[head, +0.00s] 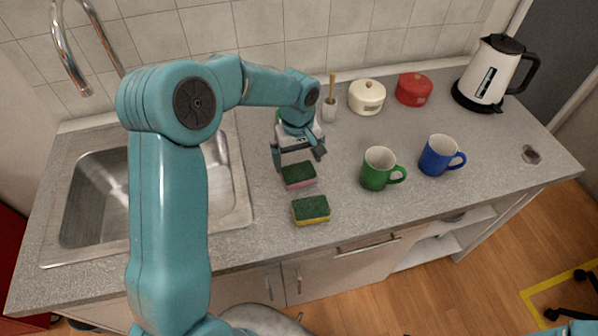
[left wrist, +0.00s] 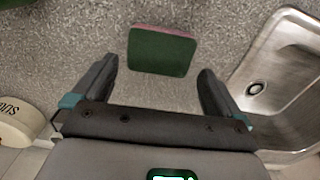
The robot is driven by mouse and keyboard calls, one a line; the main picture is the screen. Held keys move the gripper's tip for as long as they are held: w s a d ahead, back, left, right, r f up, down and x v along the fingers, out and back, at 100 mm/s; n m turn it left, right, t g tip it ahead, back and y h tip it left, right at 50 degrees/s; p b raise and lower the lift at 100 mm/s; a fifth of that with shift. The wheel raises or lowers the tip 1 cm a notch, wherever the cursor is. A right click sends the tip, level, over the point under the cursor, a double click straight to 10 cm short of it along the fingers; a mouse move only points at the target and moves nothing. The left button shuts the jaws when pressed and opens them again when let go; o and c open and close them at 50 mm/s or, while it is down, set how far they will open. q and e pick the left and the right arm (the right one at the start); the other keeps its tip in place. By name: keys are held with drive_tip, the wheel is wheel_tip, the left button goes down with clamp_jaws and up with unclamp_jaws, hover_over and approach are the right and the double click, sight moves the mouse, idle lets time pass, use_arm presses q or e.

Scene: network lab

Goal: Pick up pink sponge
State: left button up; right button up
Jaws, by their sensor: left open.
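The pink sponge (head: 299,177), with a dark green scouring top and a pink lower layer, lies flat on the grey counter to the right of the sink. It also shows in the left wrist view (left wrist: 161,51), green face up with a pink edge at its far side. My left gripper (head: 299,159) is open and empty, pointing down just behind and above the sponge. In the left wrist view the sponge lies between and slightly beyond the two fingertips, and no contact shows. My right gripper is out of view.
A yellow sponge (head: 311,210) with a green top lies in front. A green mug (head: 375,171) and blue mug (head: 437,157) stand right. Behind are a cream pot (head: 366,97), red pot (head: 413,89) and kettle (head: 489,74). The sink (head: 243,205) is left.

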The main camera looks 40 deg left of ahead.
sight(298, 172)
use_arm(q)
drive_tip(key=shift+s+d+f, duration=0.1)
drive_tip(key=shift+d+f, duration=0.05)
drive_tip(key=shift+d, duration=0.05)
drive_tip(key=shift+s+f+p, duration=0.25)
drive_tip(key=shift+f+p, duration=0.6)
drive_tip(key=shift+f, duration=0.2)
drive_tip(key=f, duration=0.2)
drive_tip(key=shift+w+a+f, duration=0.15)
drive_tip(key=shift+w+f, duration=0.15)
drive_tip(key=shift+f, duration=0.25)
drive_tip(key=shift+s+d+r, duration=0.15)
drive_tip(key=shift+d, duration=0.1)
drive_tip(key=shift+a, duration=0.1)
drive_tip(key=c, duration=0.6)
